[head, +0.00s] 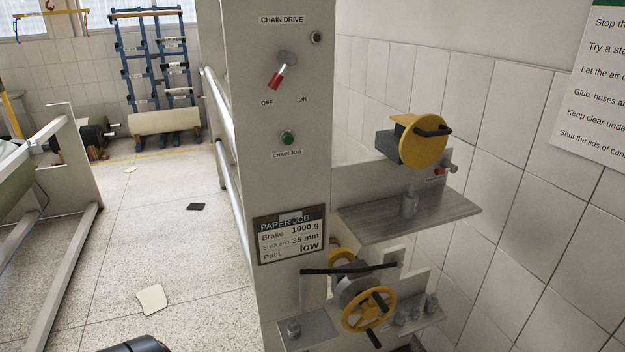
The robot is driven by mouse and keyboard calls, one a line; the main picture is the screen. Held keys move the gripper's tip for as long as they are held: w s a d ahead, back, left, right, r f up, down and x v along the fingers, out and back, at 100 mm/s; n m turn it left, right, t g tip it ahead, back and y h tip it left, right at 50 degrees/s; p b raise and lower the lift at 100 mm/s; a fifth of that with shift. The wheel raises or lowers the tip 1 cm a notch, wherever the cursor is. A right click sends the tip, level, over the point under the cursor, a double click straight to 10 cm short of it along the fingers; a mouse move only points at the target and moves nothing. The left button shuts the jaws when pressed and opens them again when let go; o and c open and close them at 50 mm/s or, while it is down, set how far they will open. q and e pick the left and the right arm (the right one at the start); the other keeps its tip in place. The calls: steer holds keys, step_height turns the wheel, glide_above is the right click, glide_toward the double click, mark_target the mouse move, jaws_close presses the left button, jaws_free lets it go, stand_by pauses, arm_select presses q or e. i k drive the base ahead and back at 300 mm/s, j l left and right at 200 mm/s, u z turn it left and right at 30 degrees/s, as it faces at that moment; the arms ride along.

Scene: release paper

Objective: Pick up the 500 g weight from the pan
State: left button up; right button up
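A small grey weight (293,329) stands on a flat grey pan (316,330) at the bottom centre of the head view, below the left end of a dark lever (325,269). Its marking is too small to read, so I cannot confirm that it is 500 g. Several more grey weights (417,312) stand on a small ledge right of the yellow handwheel (369,309). A larger grey weight-like piece (409,203) stands on the shelf above. Neither gripper's fingers show; a dark rounded piece, probably of my arm, shows at the bottom edge.
The machine's grey column (275,170) carries a job card (290,236) reading brake 1000 g, shaft end 35 mm, path low. A grey shelf (372,222) and a yellow disc crank (424,141) jut out above the pan. Open floor (180,250) lies left of the column.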

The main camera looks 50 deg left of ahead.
mark_target(294, 327)
steer(key=u, duration=1.6)
